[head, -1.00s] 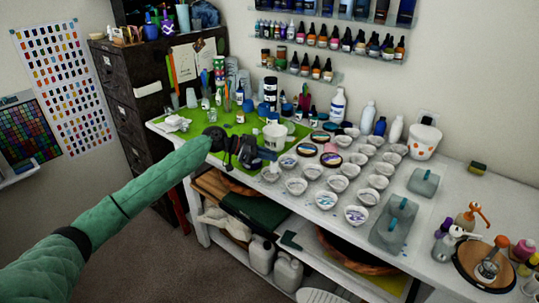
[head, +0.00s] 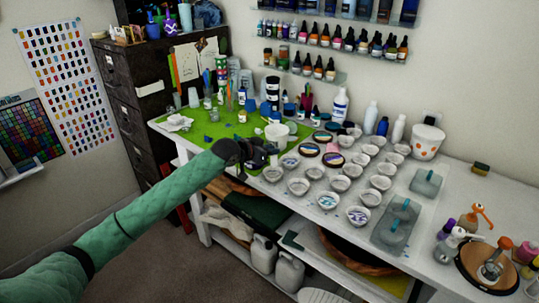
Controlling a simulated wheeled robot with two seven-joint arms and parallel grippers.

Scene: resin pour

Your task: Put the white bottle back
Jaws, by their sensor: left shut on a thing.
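My left gripper (head: 265,153) reaches in over the front of the bench, at the near right corner of the green mat. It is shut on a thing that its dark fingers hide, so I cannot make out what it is. A white cup-like container (head: 277,131) shows just behind the fingers; I cannot tell whether they touch it. Several white bottles stand upright along the wall: a tall one with a label (head: 340,103), a plain one (head: 371,115) and another (head: 397,130) further right, with a blue bottle (head: 382,126) between the last two. My right gripper is out of view.
Many small cups (head: 298,187) stand in rows right of my gripper. The green mat (head: 205,140) holds jars and tools. Grey moulds (head: 397,222), a white pot (head: 427,142) and a round board (head: 470,268) are further right. Wall shelves with bottles (head: 335,40) hang above.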

